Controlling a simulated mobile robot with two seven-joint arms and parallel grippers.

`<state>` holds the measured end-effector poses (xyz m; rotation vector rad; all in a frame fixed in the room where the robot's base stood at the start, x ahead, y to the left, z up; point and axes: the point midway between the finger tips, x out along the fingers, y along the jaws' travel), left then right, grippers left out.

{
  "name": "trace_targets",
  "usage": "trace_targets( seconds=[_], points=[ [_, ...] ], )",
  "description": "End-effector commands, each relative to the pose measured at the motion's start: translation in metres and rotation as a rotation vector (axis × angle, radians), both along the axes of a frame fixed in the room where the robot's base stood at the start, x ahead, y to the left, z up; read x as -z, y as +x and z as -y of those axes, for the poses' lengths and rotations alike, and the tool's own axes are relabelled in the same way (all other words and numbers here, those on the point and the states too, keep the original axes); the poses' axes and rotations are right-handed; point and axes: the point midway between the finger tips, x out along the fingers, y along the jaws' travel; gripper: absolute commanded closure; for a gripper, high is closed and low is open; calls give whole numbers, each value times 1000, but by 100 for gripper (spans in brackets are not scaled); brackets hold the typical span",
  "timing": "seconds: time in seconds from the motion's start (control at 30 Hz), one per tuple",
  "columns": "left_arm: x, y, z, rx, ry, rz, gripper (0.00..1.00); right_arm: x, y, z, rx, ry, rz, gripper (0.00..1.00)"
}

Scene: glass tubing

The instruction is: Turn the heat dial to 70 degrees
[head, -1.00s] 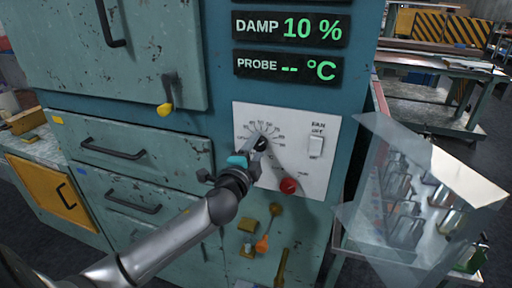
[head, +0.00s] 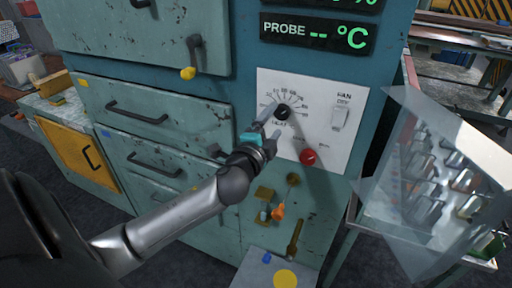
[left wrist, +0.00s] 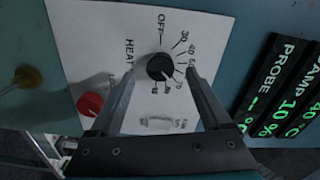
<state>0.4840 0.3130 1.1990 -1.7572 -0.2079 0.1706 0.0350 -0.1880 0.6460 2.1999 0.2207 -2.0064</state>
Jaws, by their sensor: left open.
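The heat dial (head: 283,112) is a small black round knob on a white panel (head: 345,85) of the teal cabinet. In the left wrist view the dial (left wrist: 160,67) sits among printed numbers, with OFF above and 70 at its lower right. A small pale mark shows on its lower-right side, towards 70, but it is too small to read surely. My left gripper (head: 268,128) is open and empty, just in front and to the lower left of the dial. In the left wrist view, its fingers (left wrist: 160,80) stand apart on either side of the dial. My right gripper is out of view.
A red knob (head: 308,157) and a white fan switch (head: 340,117) share the panel. A probe display (head: 318,34) is above. Orange and brass valve handles (head: 278,211) stick out below. A clear-sided case (head: 430,180) with glassware stands at right.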

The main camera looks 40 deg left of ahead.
Motion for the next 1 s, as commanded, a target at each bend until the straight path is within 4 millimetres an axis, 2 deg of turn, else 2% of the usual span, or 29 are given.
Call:
trace_targets(
  seconds=[0.2, 0.6, 0.8, 1.0],
  points=[
    [2, -35, 9, 1, -3, -2, 19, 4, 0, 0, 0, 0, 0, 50],
    [2, -92, 22, -1, -3, -1, 19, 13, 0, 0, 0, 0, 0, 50],
    [1, -107, 26, -1, -2, 0, 19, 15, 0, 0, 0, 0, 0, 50],
    [0, -111, 26, -1, -1, 1, 19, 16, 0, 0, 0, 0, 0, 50]
  ],
)
